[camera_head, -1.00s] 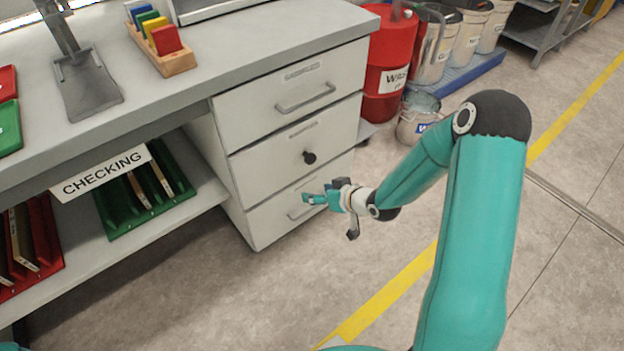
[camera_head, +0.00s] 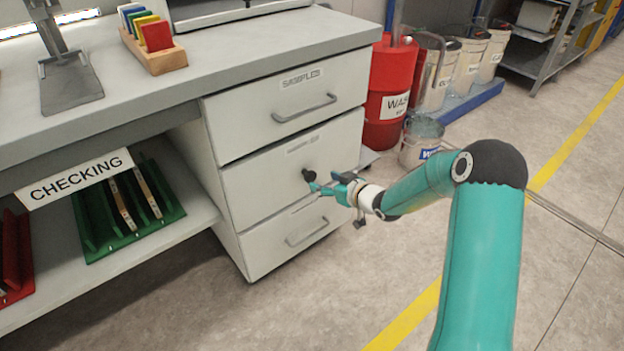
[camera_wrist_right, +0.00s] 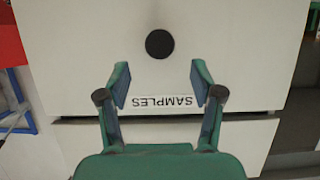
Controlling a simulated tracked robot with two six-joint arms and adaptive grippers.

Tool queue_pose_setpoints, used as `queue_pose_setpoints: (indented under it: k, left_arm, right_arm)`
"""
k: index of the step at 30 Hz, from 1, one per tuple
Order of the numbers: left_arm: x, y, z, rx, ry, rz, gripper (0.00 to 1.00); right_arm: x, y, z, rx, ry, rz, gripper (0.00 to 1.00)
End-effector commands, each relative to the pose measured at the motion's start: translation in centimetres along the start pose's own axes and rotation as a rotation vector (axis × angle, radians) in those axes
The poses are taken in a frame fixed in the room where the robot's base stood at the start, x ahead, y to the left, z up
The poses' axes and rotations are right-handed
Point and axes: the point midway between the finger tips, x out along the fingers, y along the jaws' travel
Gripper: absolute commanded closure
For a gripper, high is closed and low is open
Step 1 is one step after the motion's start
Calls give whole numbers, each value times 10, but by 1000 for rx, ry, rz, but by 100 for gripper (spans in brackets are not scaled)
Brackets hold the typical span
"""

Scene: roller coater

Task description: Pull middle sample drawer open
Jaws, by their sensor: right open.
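The middle sample drawer (camera_head: 262,183) is a pale grey front with a round black knob (camera_head: 309,175), below a drawer with a bar handle. It looks shut, flush with the others. The knob also shows in the right wrist view (camera_wrist_right: 159,44), just beyond the fingertips and centred between them. My right gripper (camera_head: 318,186) is open at the drawer front, its fingers near the knob. In the right wrist view its two green fingers (camera_wrist_right: 156,85) stand apart with nothing between them but the SAMPLES label behind. I cannot tell if they touch the drawer. My left gripper is not in view.
The top drawer (camera_head: 290,110) and bottom drawer (camera_head: 290,235) have bar handles. A shelf with a green tray (camera_head: 95,235) is left of the drawers. A red waste drum (camera_head: 385,85) and a bucket (camera_head: 419,142) stand to the right. The floor in front is clear.

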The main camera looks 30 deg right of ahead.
Motion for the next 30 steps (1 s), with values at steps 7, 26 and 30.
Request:
queue_pose_setpoints:
  k: [7, 26, 30]
  left_arm:
    - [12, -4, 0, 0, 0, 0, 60]
    - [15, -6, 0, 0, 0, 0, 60]
    - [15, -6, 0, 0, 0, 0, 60]
  right_arm:
    - [51, 0, 2, 0, 1, 0, 34]
    - [77, 1, 0, 1, 0, 2, 41]
    - [77, 1, 0, 1, 0, 2, 64]
